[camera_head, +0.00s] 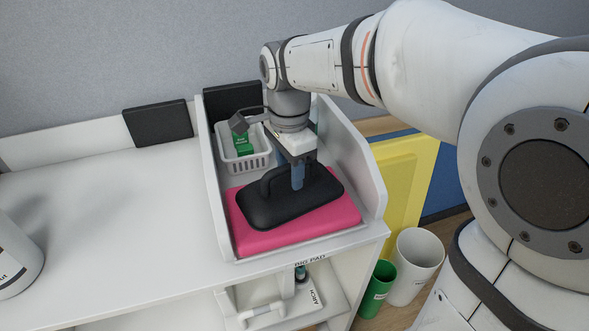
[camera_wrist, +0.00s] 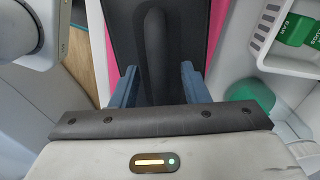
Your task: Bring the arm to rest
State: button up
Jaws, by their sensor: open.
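My arm reaches in from the right in the head view, and my gripper (camera_head: 297,182) points down over a black block with an arched handle (camera_head: 265,205). The block lies on a pink pad (camera_head: 300,228) in a white-walled bay. In the wrist view my gripper (camera_wrist: 158,80) has its two blue fingers apart, one on each side of the black handle (camera_wrist: 154,50). The handle stands between the fingers, with a visible gap on both sides. I cannot tell how far down the fingers reach.
A white basket (camera_head: 262,160) with a green box (camera_head: 243,146) stands behind the pad. White side walls (camera_head: 360,165) flank the bay. A green cup (camera_head: 377,285) and a white bin (camera_head: 415,262) stand at lower right. The counter (camera_head: 110,220) to the left is mostly clear.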

notch_tip(320, 180, up, 7)
jog(key=shift+f, duration=0.1)
jog(key=shift+d, duration=0.1)
jog(key=s+d+f+n+t, duration=0.2)
jog(key=s+d+f+n, duration=0.9)
jog(key=s+d+n, duration=0.1)
jog(key=shift+d+t, duration=0.4)
jog(key=shift+d, duration=0.5)
jog(key=shift+s, duration=0.1)
